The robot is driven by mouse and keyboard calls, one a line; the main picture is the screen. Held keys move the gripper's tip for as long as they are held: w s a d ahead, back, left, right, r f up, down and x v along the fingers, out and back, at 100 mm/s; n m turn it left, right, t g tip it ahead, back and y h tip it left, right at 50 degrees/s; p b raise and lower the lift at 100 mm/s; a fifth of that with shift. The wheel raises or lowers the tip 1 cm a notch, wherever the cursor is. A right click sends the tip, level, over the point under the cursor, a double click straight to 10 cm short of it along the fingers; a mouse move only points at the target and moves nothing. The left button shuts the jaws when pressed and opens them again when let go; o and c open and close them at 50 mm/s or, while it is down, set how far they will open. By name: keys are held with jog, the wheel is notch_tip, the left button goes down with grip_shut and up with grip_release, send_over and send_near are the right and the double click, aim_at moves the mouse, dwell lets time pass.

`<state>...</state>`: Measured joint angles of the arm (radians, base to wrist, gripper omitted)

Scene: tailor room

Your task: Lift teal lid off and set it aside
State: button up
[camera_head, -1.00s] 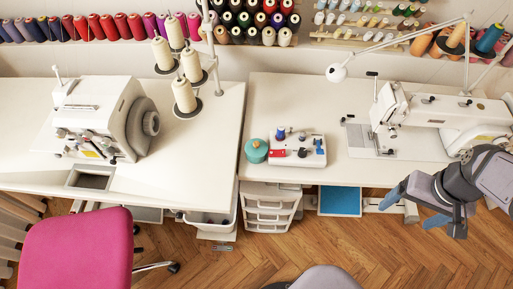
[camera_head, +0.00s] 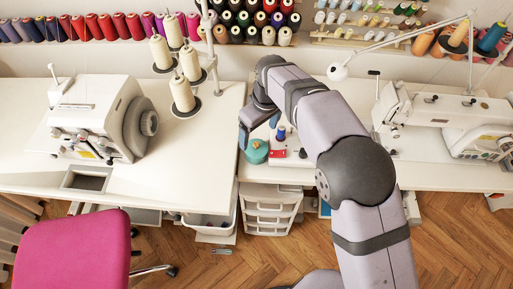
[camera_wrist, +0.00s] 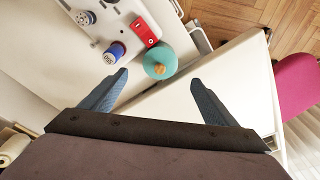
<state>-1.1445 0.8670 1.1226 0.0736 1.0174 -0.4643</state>
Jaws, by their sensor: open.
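The teal lid (camera_head: 257,149) is round with a small tan knob on top, near the front left corner of the right table. It also shows in the wrist view (camera_wrist: 167,57), ahead of the fingers and about midway between them. What is under the lid is hidden from above. My gripper (camera_wrist: 158,84) is open and empty, with blue fingers apart. In the head view my gripper (camera_head: 258,132) hangs above and close to the lid, and the arm covers part of the table.
Beside the lid is a white board with a red block (camera_wrist: 145,32) and a blue spool (camera_wrist: 115,53), partly hidden by my arm in the head view. A sewing machine (camera_head: 465,125) stands at the right. A thread stand (camera_head: 183,95) and a machine (camera_head: 105,115) stand at the left.

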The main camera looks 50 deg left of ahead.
aim_at(257, 144)
jog(key=shift+a+f+p, duration=0.15)
jog(key=shift+f+p, duration=0.35)
jog(key=shift+f, duration=0.7)
jog(key=shift+a+f+p, duration=0.2)
jog(key=shift+f+p, duration=0.3)
jog(key=shift+f, duration=0.7)
jog(key=shift+a+f+p, duration=0.15)
jog(key=shift+f+p, duration=0.35)
jog(key=shift+f, duration=0.7)
jog(key=c, duration=1.1)
